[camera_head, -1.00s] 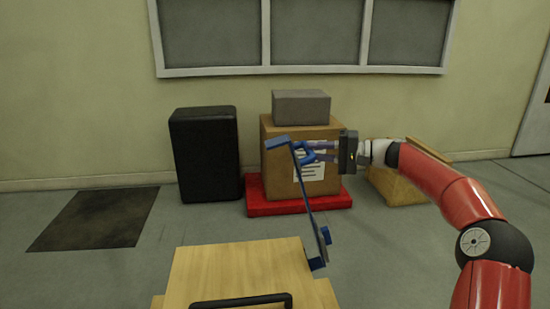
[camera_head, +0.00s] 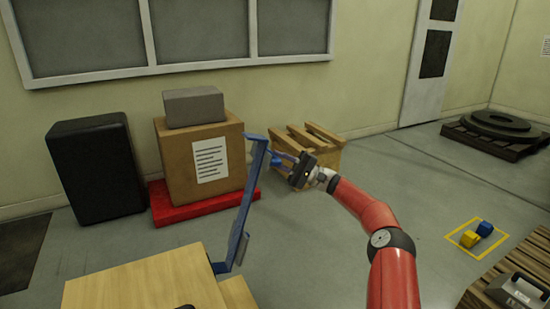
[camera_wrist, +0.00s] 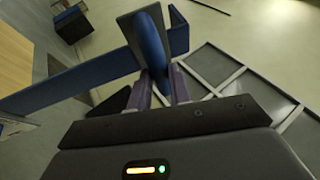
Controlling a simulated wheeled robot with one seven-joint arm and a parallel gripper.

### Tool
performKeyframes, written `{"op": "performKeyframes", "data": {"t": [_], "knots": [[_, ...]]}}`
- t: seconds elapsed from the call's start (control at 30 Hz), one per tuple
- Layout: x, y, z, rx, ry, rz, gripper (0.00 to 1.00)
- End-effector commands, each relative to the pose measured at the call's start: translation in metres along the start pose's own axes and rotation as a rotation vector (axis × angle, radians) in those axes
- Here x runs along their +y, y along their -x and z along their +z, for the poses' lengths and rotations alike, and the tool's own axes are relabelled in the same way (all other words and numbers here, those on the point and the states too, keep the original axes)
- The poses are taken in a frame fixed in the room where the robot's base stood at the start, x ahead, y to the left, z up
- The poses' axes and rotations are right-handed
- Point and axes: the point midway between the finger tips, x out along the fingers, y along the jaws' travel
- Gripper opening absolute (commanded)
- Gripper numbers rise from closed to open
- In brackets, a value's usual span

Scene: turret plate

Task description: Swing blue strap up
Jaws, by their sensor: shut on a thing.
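The blue strap (camera_head: 245,205) is a long thin bar that stands steeply, leaning a little, with its lower end at the right edge of the wooden box top (camera_head: 150,285). A short bent piece is at its upper end. My gripper (camera_head: 281,160) is shut on the blue handle on the strap's right side, near the top. In the wrist view my fingers (camera_wrist: 163,88) close on the rounded blue handle (camera_wrist: 150,45), and the strap (camera_wrist: 75,83) runs off to the left. The strap's lower joint is too small to make out.
A cardboard box (camera_head: 203,165) with a grey block (camera_head: 194,107) stands on a red base (camera_head: 165,208) behind the strap. A black cabinet (camera_head: 97,168) is at the left. A wooden crate (camera_head: 310,150) stands beyond my gripper. Open floor lies to the right, with small blocks (camera_head: 475,236).

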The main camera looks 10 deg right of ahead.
Motion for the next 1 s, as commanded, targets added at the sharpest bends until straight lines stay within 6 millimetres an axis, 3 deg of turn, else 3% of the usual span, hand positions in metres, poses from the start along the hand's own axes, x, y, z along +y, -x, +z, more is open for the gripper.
{"op": "performKeyframes", "data": {"t": [0.4,0.43,0.57,0.87,1.0], "knots": [[-0.001,0.002,-0.002,0.005,-0.002,-0.008,0.00],[-0.001,0.002,-0.002,0.005,-0.002,-0.008,0.22],[0.000,0.002,-0.001,0.004,-0.002,-0.007,0.39],[0.001,0.003,-0.001,0.003,-0.003,-0.006,0.41],[0.001,0.016,-0.002,0.004,-0.002,-0.007,0.41]]}}
